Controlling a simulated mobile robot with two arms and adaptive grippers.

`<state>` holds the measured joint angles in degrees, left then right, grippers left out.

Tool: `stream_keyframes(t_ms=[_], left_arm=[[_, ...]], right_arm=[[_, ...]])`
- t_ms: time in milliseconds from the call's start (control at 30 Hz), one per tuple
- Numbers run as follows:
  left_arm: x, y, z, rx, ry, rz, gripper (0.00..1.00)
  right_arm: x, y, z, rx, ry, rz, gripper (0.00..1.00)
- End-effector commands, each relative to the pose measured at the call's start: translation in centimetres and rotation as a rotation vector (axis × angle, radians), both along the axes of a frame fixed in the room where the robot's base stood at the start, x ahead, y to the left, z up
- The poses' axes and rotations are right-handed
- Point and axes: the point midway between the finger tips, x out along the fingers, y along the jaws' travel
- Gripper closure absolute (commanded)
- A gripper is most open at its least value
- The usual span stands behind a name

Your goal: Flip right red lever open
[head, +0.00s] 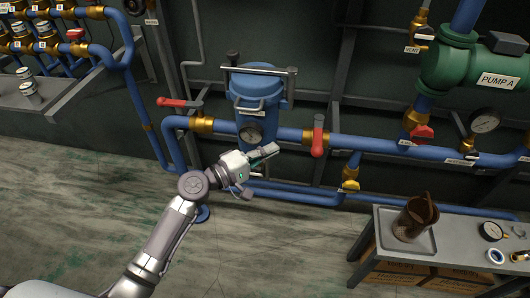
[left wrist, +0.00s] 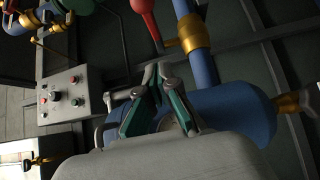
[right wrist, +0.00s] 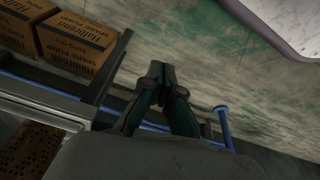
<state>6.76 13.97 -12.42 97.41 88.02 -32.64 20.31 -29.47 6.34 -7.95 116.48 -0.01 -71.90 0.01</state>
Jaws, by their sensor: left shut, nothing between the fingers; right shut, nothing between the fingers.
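The right red lever (head: 318,136) is on the blue pipe just right of the blue filter housing (head: 262,90). It stands crosswise to that pipe. A red lever (left wrist: 146,22) beside a brass valve (left wrist: 193,33) also shows at the top of the left wrist view, apparently the same one. My left gripper (head: 273,150) is shut and empty in front of the housing's lower part, left of the lever and apart from it. My right gripper (right wrist: 160,72) is shut and empty over the floor, outside the head view.
Another red lever (head: 175,102) lies roughly along its pipe, left of the housing. A pressure gauge (head: 252,134) is on the housing's front. A grey table (head: 455,245) at the lower right holds a rusty cylinder (head: 414,217) and a gauge. Cardboard boxes (right wrist: 75,45) stand under it.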

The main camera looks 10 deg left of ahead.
Motion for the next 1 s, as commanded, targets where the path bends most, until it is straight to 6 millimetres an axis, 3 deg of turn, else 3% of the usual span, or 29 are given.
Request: stream_keyframes(t_ms=[267, 500, 1000], left_arm=[[4.3, -4.3, 0.1, -0.001, -0.001, -0.001, 1.00], [4.0, -7.4, 0.1, 0.000, 0.000, 0.001, 1.00], [4.0, -8.0, 0.0, 0.000, 0.000, 0.002, 1.00]], right_arm=[[-0.1, 0.0, -0.5, 0.000, 0.004, 0.000, 1.00], [0.0, 0.1, -2.0, 0.000, 0.007, 0.002, 1.00], [-0.1, 0.1, -2.4, 0.000, 0.010, 0.003, 1.00]])
